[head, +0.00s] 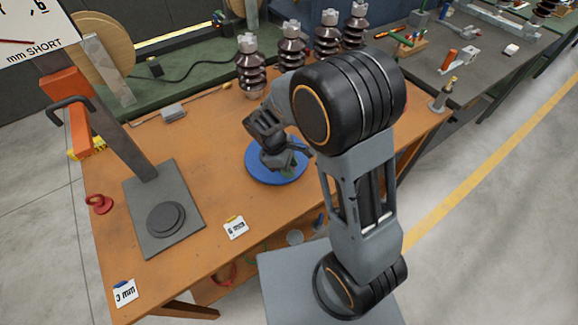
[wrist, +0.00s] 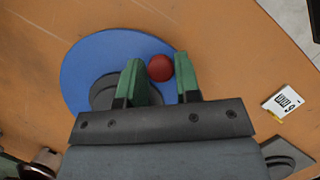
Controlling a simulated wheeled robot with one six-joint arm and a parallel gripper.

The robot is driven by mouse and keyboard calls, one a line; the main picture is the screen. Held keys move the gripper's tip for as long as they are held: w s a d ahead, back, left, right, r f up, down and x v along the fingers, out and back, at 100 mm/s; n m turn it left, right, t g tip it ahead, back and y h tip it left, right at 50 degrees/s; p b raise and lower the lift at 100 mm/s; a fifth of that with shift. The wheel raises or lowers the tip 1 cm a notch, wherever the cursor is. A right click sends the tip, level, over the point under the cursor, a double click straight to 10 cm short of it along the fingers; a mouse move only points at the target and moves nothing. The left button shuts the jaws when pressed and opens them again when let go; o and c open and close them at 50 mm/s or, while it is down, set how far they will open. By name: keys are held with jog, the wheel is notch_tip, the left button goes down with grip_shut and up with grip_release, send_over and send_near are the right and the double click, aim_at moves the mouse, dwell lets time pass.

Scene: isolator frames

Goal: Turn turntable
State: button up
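The turntable is a blue disc (head: 262,174) on the orange workbench in the head view. In the wrist view the disc (wrist: 85,65) fills the left and middle, with a dark round piece near its centre and a red round knob (wrist: 160,67) near its right edge. My gripper (head: 281,167) is low over the disc. In the wrist view its green fingers (wrist: 159,70) are apart, one on each side of the knob. I cannot tell whether they touch it. The knob is hidden in the head view.
A grey plate with a post (head: 182,200) stands at the left of the bench. Brown insulators (head: 251,65) stand at the back. A red ring-shaped piece (head: 99,203) and white labels (head: 236,227) lie on the bench. The bench's middle left is mostly clear.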

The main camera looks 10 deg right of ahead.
jog(key=o, duration=0.3)
jog(key=shift+o, duration=0.2)
jog(key=v, duration=1.3)
jog(key=shift+r+b, duration=0.3)
jog(key=shift+r, duration=0.05)
jog(key=shift+a, duration=0.15)
jog(key=s+d+r+m+t+y, duration=0.3)
jog(key=s+d+m+t, duration=0.3)
jog(key=s+d+m, duration=0.4)
jog(key=shift+s+m+y, duration=0.45)
jog(key=shift+m+y, duration=0.05)
jog(key=shift+m, duration=0.6)
